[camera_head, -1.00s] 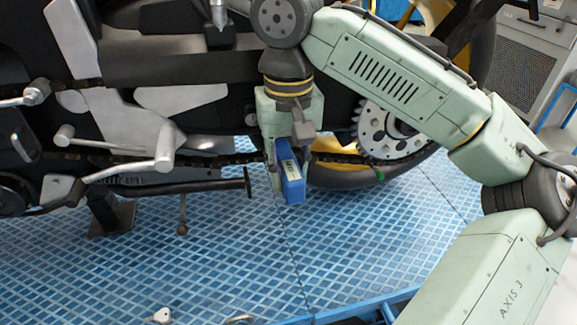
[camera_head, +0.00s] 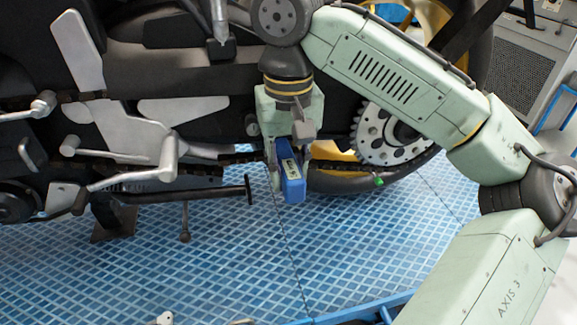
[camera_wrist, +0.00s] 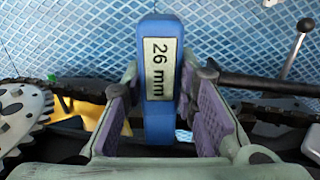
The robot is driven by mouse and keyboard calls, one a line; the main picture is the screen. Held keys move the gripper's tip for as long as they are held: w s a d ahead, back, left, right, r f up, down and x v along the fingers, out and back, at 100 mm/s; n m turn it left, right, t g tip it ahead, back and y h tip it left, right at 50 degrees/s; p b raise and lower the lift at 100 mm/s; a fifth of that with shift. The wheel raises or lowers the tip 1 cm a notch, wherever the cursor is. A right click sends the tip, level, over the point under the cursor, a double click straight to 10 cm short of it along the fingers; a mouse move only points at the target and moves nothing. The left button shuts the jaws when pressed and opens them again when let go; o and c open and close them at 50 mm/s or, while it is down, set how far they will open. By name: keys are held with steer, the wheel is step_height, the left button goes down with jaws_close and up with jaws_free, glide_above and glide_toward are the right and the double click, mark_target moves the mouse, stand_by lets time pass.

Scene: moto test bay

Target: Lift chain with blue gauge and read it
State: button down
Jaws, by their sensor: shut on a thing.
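The blue gauge (camera_head: 293,190) is a block with a pale label. In the wrist view, the gauge (camera_wrist: 159,28) stands between the fingers and its label reads "26 mm". My gripper (camera_head: 287,165) points down at the lower chain run, its fingers closed on the gauge from both sides; the gripper also shows in the wrist view (camera_wrist: 163,112). The dark chain (camera_head: 335,165) runs from the gripper to the rear sprocket (camera_head: 388,138). In the wrist view, the chain (camera_wrist: 270,113) shows on both sides of the gripper. The contact between gauge and chain is hidden.
The motorcycle's silver footpeg and lever (camera_head: 160,165) and a dark rod (camera_head: 215,193) lie left of the gripper. A small green mark (camera_head: 379,181) sits on the chain near the sprocket. The blue grid platform (camera_head: 330,245) below is clear near the gauge.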

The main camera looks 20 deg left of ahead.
steer(key=shift+r+p, duration=0.45)
steer(key=shift+r, duration=0.25)
stand_by(0.5)
steer(key=shift+f, duration=0.1)
steer(key=shift+f+b, duration=1.1)
steer(key=shift+f, duration=1.1)
steer(key=shift+s+d, duration=0.1)
steer(key=shift+s, duration=0.05)
steer(key=s+d+p, duration=0.1)
steer(key=s+d, duration=0.3)
steer(key=s, duration=0.2)
steer(key=shift+s+d+p, duration=0.15)
steer(key=shift+s+p, duration=0.05)
steer(key=shift+p, duration=0.2)
steer(key=shift+s, duration=0.1)
